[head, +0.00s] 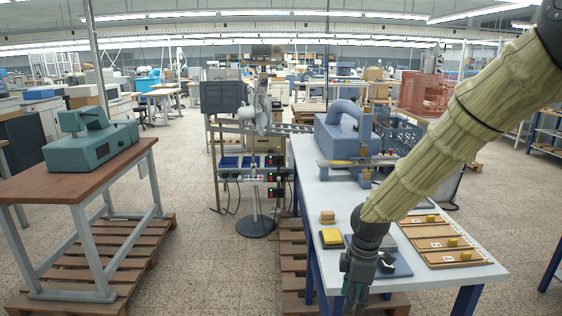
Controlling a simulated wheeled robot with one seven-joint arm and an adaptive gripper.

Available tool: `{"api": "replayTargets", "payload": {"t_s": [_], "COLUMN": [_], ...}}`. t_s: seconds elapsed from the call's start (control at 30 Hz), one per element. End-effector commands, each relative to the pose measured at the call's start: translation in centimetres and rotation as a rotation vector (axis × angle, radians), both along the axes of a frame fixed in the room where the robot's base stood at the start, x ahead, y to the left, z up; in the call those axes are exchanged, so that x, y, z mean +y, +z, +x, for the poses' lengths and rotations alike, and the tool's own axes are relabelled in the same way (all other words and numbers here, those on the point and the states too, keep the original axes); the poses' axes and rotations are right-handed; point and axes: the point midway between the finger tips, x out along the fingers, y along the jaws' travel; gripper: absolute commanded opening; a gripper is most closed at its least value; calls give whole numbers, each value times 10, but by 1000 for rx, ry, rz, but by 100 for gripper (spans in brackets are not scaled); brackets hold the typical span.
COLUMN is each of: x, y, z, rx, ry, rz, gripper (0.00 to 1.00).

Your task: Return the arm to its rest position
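My arm, in a pale green ribbed sleeve, reaches from the upper right of the head view down to the white table's front. My gripper (357,290) hangs at the end of it, pointing down in front of the table's front left edge. The fingertips are small and partly cut by the bottom of the view, so I cannot tell whether they are open or shut. I see nothing clearly held in them.
The white table (303,178) bears a blue stamping machine (345,135), a yellow-topped block (331,237), a tan block (327,217), a blue-grey plate (396,266) and wooden trays (440,229). A wooden-topped table (75,185) with a green machine (92,145) stands left.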

Motion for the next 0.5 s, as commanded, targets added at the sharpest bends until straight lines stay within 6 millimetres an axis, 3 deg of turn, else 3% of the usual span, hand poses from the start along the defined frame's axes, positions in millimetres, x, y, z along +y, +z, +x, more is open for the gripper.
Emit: {"api": "replayTargets", "payload": {"t_s": [0.27,0.5], "x": [8,11], "y": [-93,-185], "z": [-39,-99], "rx": [44,83], "ry": [-230,-529], "rz": [47,72], "gripper": [48,48]}}
